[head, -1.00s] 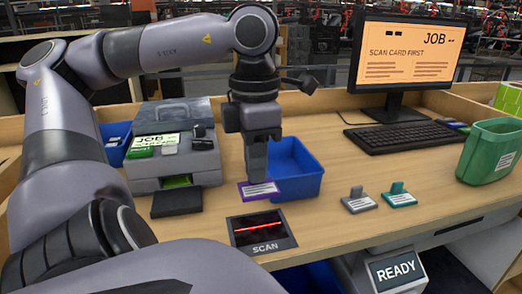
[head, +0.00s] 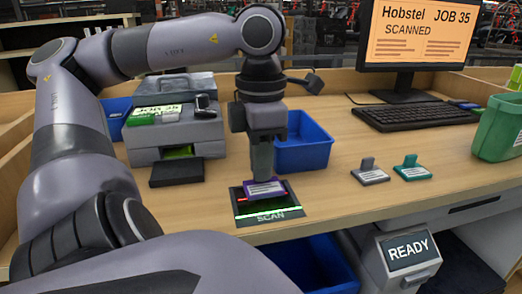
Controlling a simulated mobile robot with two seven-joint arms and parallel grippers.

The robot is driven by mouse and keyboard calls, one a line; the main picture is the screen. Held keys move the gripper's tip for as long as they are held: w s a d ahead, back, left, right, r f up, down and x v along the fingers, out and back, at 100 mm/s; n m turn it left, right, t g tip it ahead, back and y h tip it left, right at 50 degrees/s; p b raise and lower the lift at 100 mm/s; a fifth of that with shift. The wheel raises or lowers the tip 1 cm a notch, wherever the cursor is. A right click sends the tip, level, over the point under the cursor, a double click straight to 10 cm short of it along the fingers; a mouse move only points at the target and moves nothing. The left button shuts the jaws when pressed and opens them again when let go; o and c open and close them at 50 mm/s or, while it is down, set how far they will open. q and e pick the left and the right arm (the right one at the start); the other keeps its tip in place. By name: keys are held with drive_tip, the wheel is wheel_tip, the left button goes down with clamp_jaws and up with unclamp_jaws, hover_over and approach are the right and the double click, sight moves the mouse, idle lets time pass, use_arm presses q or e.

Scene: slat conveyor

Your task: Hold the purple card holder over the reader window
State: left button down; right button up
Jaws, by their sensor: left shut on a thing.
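The purple card holder (head: 264,188) with a white label is in my left gripper (head: 262,174), which is shut on it. The holder is over the back part of the black reader window (head: 240,209), marked SCAN, and hides its middle. I cannot tell whether the holder touches the window. A green line shows across the front of the window and bits of red line show beside the holder. The monitor (head: 416,32) reads "Hobstel JOB 35 SCANNED". My right gripper is not in view.
A grey card holder (head: 371,176) and a teal one (head: 412,173) stand to the right. A blue bin (head: 308,155) is behind my gripper. A grey printer (head: 180,145) stands left, a keyboard (head: 413,112) and green bin (head: 499,132) right. A READY box (head: 408,249) is below the front edge.

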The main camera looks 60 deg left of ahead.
use_arm(q)
drive_tip(key=shift+r, duration=0.1)
wheel_tip(320, 180, up, 6)
drive_tip(key=p, duration=0.5)
idle(0.4)
